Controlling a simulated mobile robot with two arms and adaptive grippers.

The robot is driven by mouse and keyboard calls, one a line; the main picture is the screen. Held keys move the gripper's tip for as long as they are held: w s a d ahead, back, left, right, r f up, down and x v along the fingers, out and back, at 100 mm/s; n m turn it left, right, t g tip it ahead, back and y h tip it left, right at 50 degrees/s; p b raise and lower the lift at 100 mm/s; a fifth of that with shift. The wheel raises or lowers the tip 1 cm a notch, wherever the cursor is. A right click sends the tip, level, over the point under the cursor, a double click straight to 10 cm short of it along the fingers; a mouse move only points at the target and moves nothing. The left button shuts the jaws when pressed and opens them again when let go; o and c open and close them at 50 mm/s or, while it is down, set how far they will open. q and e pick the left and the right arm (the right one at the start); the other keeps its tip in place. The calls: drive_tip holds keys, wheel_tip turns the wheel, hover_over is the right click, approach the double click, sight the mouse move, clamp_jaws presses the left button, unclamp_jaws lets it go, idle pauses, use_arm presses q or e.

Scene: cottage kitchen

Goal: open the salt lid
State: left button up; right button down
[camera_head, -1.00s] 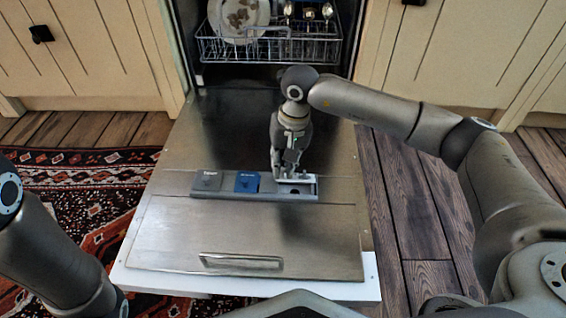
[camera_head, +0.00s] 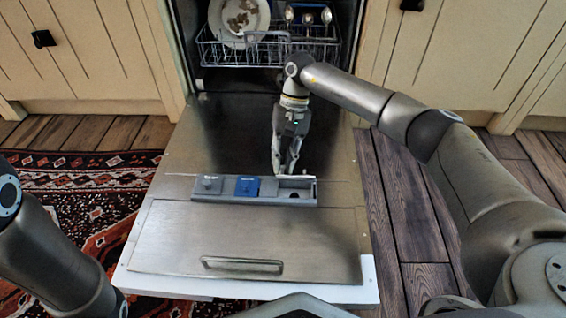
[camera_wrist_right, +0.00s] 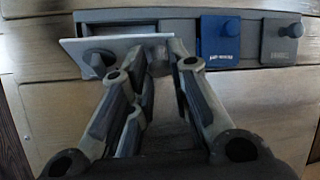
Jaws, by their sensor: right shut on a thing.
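The white salt lid (camera_wrist_right: 126,43) is raised from its compartment. In the head view it is a thin pale strip (camera_head: 294,177) along the compartment's back edge. In the right wrist view a dark knob (camera_wrist_right: 97,57) shows on the lid's face. My right gripper (camera_head: 282,172) is behind the compartment, fingers pointing down, shut on the lid's end; the exact contact is hard to see. It also fills the right wrist view (camera_wrist_right: 166,45). My left gripper is out of view.
The grey dispenser strip lies on the lowered dishwasher door (camera_head: 175,250). A blue lid (camera_head: 247,186) and a dark grey lid (camera_head: 208,185), both closed, sit left of the salt compartment. The dish rack (camera_head: 265,52) stands behind. The door's front half, with its handle (camera_head: 242,265), is clear.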

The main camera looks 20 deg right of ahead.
drive_tip(key=shift+w+d+f+g+y+b, duration=0.1)
drive_tip(key=shift+w+d+g+y+b, duration=0.1)
drive_tip(key=shift+w+g+b, duration=0.25)
drive_tip(key=shift+w+d+g+y+b, duration=0.1)
drive_tip(key=shift+w+g+y+b, duration=0.1)
drive_tip(key=shift+g+b, duration=0.3)
drive_tip(key=shift+w+g, duration=0.2)
drive_tip(key=shift+g, duration=0.15)
drive_tip(key=c, duration=1.3)
unclamp_jaws()
drive_tip(key=shift+c, duration=0.2)
wheel_tip(320, 180, up, 10)
